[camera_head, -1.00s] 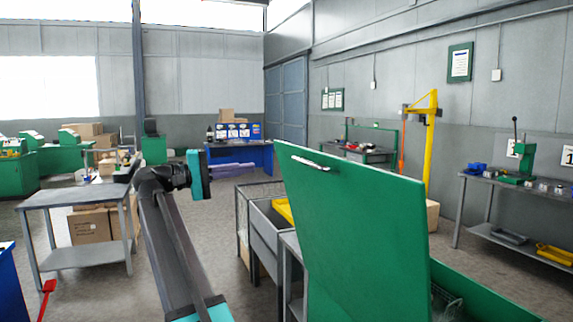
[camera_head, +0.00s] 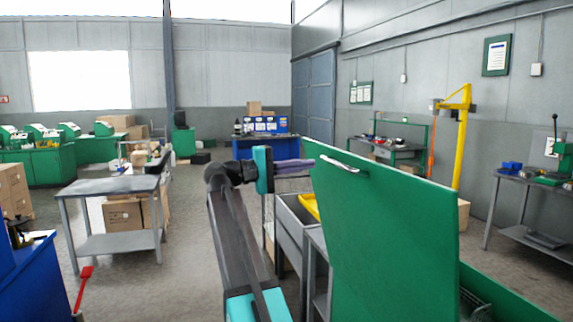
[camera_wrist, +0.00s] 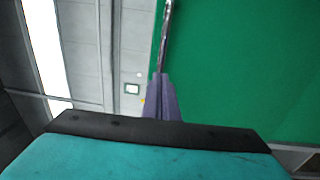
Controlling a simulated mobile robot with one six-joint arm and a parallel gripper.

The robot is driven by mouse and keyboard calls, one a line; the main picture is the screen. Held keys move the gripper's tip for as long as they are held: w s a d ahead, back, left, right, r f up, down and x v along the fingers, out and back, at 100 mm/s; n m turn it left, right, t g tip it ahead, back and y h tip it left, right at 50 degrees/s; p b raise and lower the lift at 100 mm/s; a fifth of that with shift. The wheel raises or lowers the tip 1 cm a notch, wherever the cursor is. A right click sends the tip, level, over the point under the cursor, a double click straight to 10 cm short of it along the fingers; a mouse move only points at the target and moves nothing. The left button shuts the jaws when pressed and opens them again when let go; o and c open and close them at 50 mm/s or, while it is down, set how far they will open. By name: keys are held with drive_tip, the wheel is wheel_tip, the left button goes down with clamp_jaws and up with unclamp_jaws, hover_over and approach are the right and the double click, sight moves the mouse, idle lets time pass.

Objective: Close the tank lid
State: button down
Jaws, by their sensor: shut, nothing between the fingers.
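The tank lid (camera_head: 385,235) is a large green panel standing raised, tilted up, in the right half of the head view. A metal handle (camera_head: 340,164) is fixed near its upper edge. Part of the green tank (camera_head: 510,298) shows below it at the lower right. My gripper (camera_head: 311,168) points right, with its purple fingers shut and empty at the lid's left edge. In the wrist view the lid (camera_wrist: 245,70) fills the right side, and the handle (camera_wrist: 165,40) lines up beyond the fingertips (camera_wrist: 160,76). I cannot tell whether they touch the lid.
A grey bin stand with a yellow tray (camera_head: 310,206) stands left of the lid. A grey table (camera_head: 108,187) and a blue bench (camera_head: 25,275) are at the left. A yellow crane (camera_head: 462,140) and a workbench (camera_head: 530,185) stand behind. Open floor lies left of my arm.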

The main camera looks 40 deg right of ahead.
sight(330, 162)
drive_tip(key=shift+p+x, duration=0.65)
drive_tip(key=shift+x, duration=1.65)
